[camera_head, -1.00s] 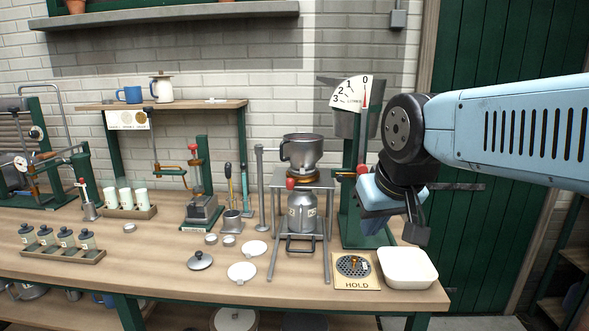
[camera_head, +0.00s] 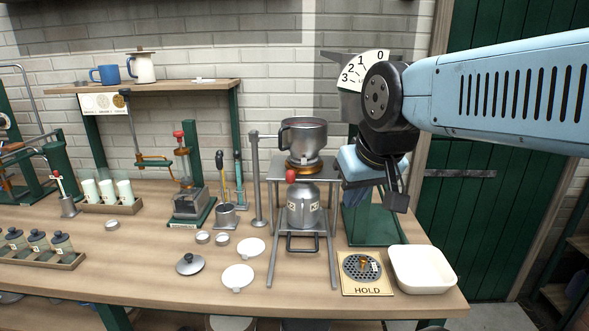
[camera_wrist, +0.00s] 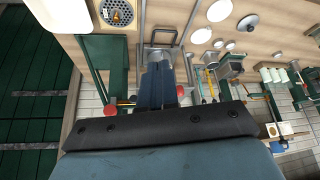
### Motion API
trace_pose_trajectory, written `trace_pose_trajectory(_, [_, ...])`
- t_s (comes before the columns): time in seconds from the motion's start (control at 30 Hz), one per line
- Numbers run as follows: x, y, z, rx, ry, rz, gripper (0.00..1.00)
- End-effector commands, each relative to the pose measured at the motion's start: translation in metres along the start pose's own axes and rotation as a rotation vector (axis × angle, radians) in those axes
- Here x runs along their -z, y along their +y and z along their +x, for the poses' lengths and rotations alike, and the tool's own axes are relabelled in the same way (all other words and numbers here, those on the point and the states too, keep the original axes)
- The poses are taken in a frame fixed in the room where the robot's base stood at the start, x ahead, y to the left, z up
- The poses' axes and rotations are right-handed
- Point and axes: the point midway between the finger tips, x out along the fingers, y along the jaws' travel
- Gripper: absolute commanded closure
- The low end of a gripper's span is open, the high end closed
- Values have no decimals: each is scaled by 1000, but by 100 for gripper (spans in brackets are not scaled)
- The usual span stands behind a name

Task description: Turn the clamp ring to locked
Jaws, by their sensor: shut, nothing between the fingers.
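The copper-coloured clamp ring (camera_head: 305,169) sits on the metal stand (camera_head: 273,225), under a grey hopper (camera_head: 303,136). Its red knob (camera_head: 291,176) points toward the front left. A grey metal can (camera_head: 303,207) stands below the ring. My gripper (camera_head: 353,190) is to the right of the ring and can, apart from the knob. In the wrist view my gripper (camera_wrist: 164,80) shows its dark blue fingers shut and empty. A red knob (camera_wrist: 180,91) shows just right of the fingers there. The fingers hide most of the can, and the ring is not clearly seen.
A green dial stand (camera_head: 375,229) is close behind my gripper. A HOLD plate (camera_head: 367,290) and a white tray (camera_head: 423,269) lie at the bench's front right. White discs (camera_head: 238,277) and a lid (camera_head: 190,264) lie left of the stand.

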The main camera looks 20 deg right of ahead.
Motion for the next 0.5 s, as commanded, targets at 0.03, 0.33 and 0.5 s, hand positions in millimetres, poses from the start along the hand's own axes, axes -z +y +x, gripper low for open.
trace_pose_trajectory(0.03, [4,0,0,3,-5,-7,100])
trace_pose_trajectory(0.33, [68,2,13,77,-72,-181,100])
trace_pose_trajectory(0.5, [113,10,29,139,-101,-310,100])
